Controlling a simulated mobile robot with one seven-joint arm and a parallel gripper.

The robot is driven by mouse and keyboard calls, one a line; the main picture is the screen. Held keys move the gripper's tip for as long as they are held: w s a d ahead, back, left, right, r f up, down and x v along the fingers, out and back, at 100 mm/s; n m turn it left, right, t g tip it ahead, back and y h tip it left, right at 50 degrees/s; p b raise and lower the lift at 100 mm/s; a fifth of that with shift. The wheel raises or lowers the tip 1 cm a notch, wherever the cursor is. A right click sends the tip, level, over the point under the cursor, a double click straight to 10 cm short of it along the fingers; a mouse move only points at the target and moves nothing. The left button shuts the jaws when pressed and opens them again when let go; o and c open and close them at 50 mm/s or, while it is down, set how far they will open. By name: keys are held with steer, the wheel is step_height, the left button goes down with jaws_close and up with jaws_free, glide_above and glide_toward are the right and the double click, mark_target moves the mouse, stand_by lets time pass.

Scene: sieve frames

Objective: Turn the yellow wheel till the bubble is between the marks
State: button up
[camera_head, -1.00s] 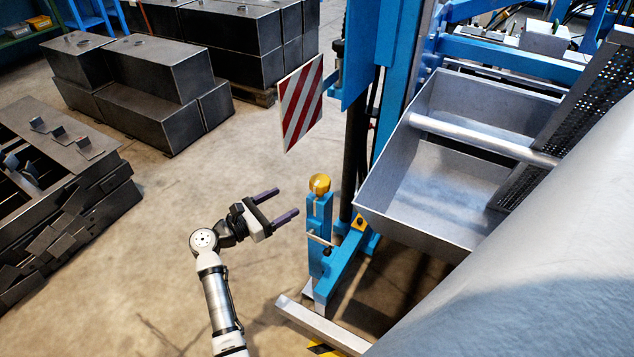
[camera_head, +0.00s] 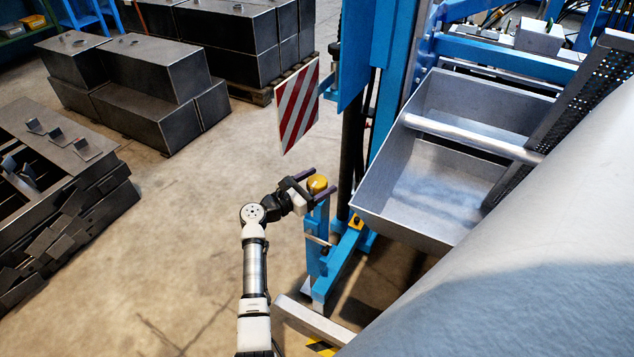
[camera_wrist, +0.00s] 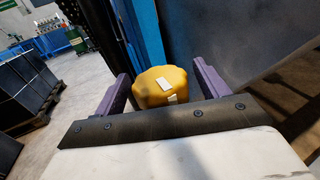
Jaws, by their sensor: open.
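The yellow wheel (camera_head: 317,184) sits on top of a blue post (camera_head: 316,232) of the machine. My gripper (camera_head: 322,184) is open, with one purple finger on each side of the wheel. In the wrist view the fingers (camera_wrist: 161,80) stand left and right of the wheel. The right finger has a gap to it; the left finger is very close, and I cannot tell whether it touches. I cannot make out a bubble or its marks in either view.
A grey metal trough (camera_head: 430,190) stands right of the post, below blue machine columns. A red-and-white striped plate (camera_head: 298,106) hangs behind the wheel. Dark metal boxes (camera_head: 150,110) and stacked parts (camera_head: 65,200) stand at left. The floor between is clear.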

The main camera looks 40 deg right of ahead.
steer(key=c, duration=0.9)
steer(key=shift+c, duration=0.2)
steer(key=shift+n+t+p, duration=0.3)
steer(key=shift+t+p, duration=0.05)
steer(key=shift+t, duration=0.15)
steer(key=n+t+p, duration=0.1)
steer(key=n+t, duration=0.1)
steer(key=shift+s+r+t+p, duration=0.15)
steer(key=shift+t+p, duration=0.25)
steer(key=n+t+y+p, duration=0.2)
steer(key=n+t+p, duration=0.1)
steer(key=t, duration=0.2)
steer(key=shift+n+t+y+p, duration=1)
steer(key=shift+n+t+y, duration=0.35)
steer(key=shift+t, duration=0.25)
steer(key=shift+n+t+y+p, duration=0.4)
steer(key=shift+n+t+y, duration=0.15)
steer(key=shift+t, duration=0.05)
steer(key=shift+n+t+y+p, duration=0.55)
steer(key=shift+n+t+y, duration=0.15)
steer(key=shift+y, duration=0.1)
